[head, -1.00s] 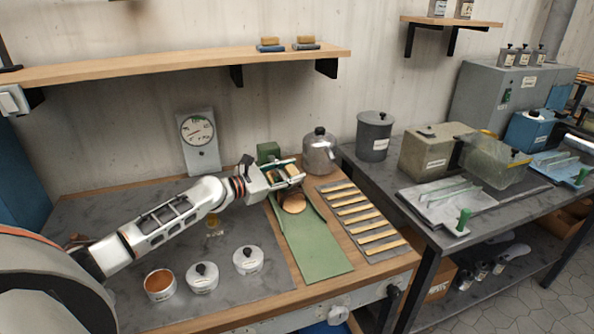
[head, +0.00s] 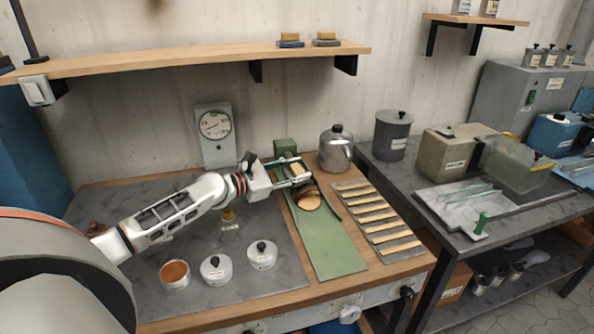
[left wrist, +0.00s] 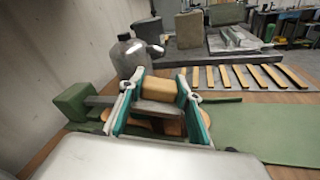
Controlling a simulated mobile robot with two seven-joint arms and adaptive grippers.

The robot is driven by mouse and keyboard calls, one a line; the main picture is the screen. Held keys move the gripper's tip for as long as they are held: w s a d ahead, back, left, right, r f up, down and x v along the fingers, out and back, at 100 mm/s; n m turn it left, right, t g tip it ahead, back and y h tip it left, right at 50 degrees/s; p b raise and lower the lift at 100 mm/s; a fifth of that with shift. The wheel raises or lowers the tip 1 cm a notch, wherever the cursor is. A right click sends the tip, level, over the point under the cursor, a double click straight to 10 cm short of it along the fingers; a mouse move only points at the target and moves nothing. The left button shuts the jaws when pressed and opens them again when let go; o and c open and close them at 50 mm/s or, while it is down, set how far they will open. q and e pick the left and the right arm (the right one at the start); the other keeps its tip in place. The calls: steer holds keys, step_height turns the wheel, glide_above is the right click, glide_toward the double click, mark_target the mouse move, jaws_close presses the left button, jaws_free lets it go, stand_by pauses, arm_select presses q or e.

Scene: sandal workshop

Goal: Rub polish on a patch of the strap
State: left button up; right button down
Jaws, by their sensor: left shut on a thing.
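My left gripper (head: 298,176) comes in from the left over the far end of the green mat (head: 325,240). In the left wrist view its teal-lined fingers (left wrist: 160,108) are shut on a polishing block, with a tan upper part (left wrist: 158,87) and a grey lower part. A curved brown leather strap (head: 310,200) lies on the mat just below the gripper; it shows partly behind the fingers in the wrist view. I cannot tell whether block and strap touch. An open tin (head: 174,274) with orange-brown contents stands at the front left. My right gripper is not in view.
Two lidded tins (head: 216,268) stand beside the open tin. A green block (head: 286,149) and a metal kettle (head: 337,150) stand behind the gripper. A slatted rack (head: 375,220) lies right of the mat. The shelf (head: 190,62) above holds two similar blocks.

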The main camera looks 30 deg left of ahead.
arm_select(q)
steer(key=p, duration=0.1)
steer(key=r, duration=0.1)
steer(key=r+p, duration=0.1)
steer(key=shift+s+d+r+p, duration=0.15)
steer(key=shift+s+d+p, duration=0.1)
steer(key=shift+d+p, duration=0.1)
steer(key=shift+s+d+r, duration=0.15)
steer(key=shift+d+r, duration=0.1)
steer(key=shift+r, duration=0.4)
steer(key=shift+s+d+r, duration=0.15)
steer(key=shift+d+r, duration=0.05)
steer(key=shift+r, duration=0.4)
steer(key=shift+s+d+r, duration=0.15)
steer(key=shift+r, duration=0.2)
steer(key=r, duration=0.1)
steer(key=d+r, duration=0.1)
steer(key=shift+s+r, duration=0.3)
steer(key=shift+r, duration=0.05)
